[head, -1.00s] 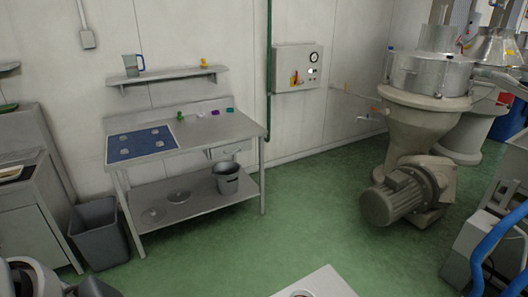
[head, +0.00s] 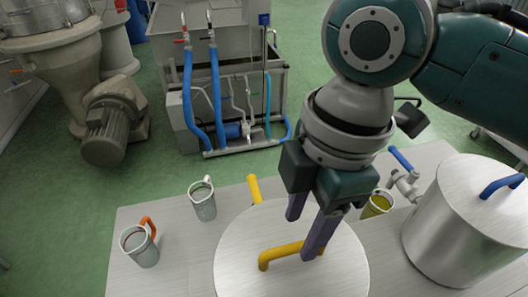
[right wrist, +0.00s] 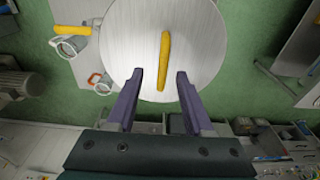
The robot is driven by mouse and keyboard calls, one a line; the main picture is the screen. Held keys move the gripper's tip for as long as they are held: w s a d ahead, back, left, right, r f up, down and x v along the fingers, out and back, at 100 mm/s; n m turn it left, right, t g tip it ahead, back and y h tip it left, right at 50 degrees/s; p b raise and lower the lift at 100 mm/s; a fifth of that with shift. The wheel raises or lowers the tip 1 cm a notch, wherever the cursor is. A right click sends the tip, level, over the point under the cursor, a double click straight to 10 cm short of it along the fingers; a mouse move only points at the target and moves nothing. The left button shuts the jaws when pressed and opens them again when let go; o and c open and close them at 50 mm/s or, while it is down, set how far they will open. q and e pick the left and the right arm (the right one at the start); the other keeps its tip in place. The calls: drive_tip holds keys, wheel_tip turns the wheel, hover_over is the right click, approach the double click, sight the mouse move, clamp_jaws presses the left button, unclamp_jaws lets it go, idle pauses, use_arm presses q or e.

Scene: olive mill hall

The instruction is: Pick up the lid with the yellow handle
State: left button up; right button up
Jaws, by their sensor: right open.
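The lid (head: 235,268) is a round, brushed-metal disc with a yellow bar handle (head: 283,252). It lies at the front middle of the pale worktop in the head view. My right gripper (head: 303,230) is open above the lid, one purple finger overlapping the handle's right end. In the right wrist view the lid (right wrist: 125,45) is ahead. Its handle (right wrist: 165,62) shows between the two open fingers (right wrist: 160,73), with a gap on each side. I cannot tell how far the fingertips are above the handle. My left gripper is not in view.
A steel pot (head: 440,235) with a blue-handled lid stands right. A cup with yellow-green contents (head: 377,205) is behind the gripper. Two jugs, one white-handled (head: 203,203), one orange-handled (head: 140,248), stand left. Another yellow handle (head: 254,190) sticks up behind the lid.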

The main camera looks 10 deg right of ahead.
sight(294, 245)
drive_tip(key=shift+s+a+f+p, duration=0.1)
drive_tip(key=shift+s+f+p, duration=0.05)
drive_tip(key=shift+f+p, duration=0.2)
drive_tip(key=f, duration=0.2)
drive_tip(key=f+p, duration=0.1)
drive_tip(key=shift+s+a+f, duration=0.1)
drive_tip(key=shift+a+f, duration=0.1)
drive_tip(key=shift+a, duration=0.1)
drive_tip(key=shift+f, duration=0.5)
clamp_jaws()
drive_tip(key=shift+r, duration=0.1)
idle(0.4)
